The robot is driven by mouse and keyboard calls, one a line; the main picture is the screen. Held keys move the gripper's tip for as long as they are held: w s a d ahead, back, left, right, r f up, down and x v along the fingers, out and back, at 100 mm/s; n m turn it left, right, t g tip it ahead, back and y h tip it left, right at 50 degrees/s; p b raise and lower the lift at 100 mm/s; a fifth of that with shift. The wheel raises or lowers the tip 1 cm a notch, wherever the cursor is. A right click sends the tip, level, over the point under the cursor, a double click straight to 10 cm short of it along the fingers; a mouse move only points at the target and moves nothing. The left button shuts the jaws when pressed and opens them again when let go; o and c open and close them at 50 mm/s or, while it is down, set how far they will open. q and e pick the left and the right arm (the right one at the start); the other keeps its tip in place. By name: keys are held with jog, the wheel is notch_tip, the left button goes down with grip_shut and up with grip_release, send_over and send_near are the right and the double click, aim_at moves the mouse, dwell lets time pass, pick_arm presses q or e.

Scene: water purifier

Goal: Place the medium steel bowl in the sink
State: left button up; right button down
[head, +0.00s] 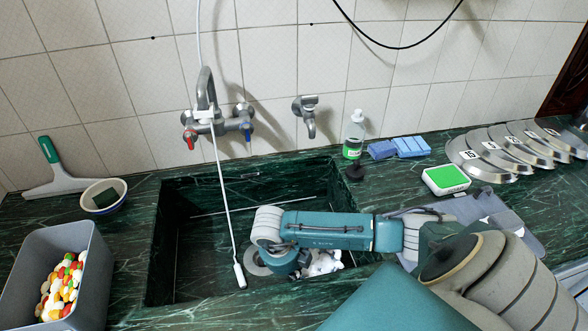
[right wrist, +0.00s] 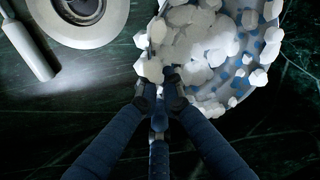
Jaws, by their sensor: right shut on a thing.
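The sink (head: 172,240) is a dark green marble basin in the middle of the head view. My right arm reaches down into it from the right. My right gripper (right wrist: 161,90) is shut on the near edge of a round bowl (right wrist: 270,62), which I take to be the medium steel bowl. White foam-like lumps cover most of it, with bluish patches between them. In the head view only a small white part (head: 322,263) shows beside my wrist, inside the sink outline. The fingertips are partly hidden by lumps. I cannot tell whether the bowl touches the sink floor. My left gripper is out of view.
The drain (right wrist: 88,12) lies left of the bowl. A white hose (head: 225,190) hangs from the tap (head: 206,110) to a nozzle (head: 240,275) in the sink. Several numbered lids (head: 500,150) lie right; a grey bin (head: 85,290) stands left.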

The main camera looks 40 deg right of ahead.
jog(key=shift+f, duration=0.9)
jog(key=shift+f, duration=0.15)
jog(key=c, duration=1.9)
grip_release()
jog(key=v, duration=1.2)
jog(key=shift+r, duration=0.3)
